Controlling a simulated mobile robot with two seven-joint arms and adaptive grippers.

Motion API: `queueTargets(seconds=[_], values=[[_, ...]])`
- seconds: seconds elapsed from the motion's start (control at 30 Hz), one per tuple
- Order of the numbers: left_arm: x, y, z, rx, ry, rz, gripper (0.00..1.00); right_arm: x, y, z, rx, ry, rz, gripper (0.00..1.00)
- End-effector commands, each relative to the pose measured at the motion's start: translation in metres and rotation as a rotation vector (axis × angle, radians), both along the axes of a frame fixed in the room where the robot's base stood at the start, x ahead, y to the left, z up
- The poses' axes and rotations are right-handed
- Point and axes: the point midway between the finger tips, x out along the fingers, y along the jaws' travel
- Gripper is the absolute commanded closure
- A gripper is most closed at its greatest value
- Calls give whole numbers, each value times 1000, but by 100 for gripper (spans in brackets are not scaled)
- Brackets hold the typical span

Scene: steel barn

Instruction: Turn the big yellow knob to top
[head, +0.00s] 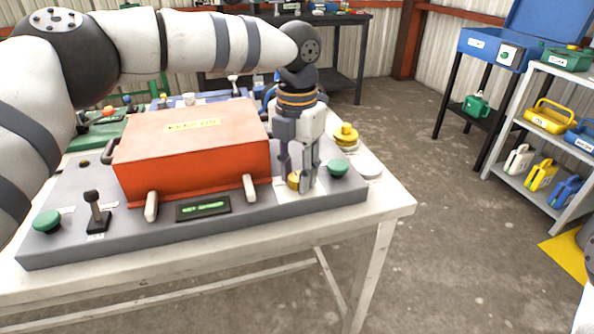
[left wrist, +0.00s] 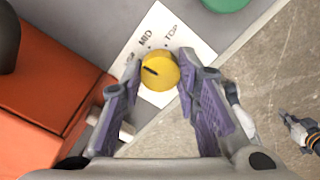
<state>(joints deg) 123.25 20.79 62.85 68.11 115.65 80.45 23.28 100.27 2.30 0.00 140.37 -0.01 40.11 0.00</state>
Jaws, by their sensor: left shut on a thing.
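The big yellow knob (left wrist: 160,71) sits on a white label plate (left wrist: 185,40) at the front right of the grey panel (head: 130,240). The plate reads MID and TOP, plus a third word partly hidden at left. The knob's black mark points left, toward that third word and away from TOP. My left gripper (head: 297,184) points down over the knob and is shut on it, one finger on each side. In the head view the fingers partly hide the knob (head: 293,181). What looks like my right gripper (left wrist: 292,121) shows small at the right of the left wrist view.
A red-orange box cover (head: 190,160) stands left of my left gripper. Green buttons (head: 338,168) (head: 47,221), a black lever (head: 94,205) and a small green display (head: 203,208) are on the panel. A yellow button (head: 346,134) stands behind.

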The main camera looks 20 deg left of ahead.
Motion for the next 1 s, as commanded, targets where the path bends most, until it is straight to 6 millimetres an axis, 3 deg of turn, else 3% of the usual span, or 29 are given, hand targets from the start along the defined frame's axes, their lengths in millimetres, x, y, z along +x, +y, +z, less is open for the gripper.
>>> queueTargets(seconds=[1.0], values=[[1,0,-1,0,1,-950,99,-7,0,-7,0,26,0,100]])
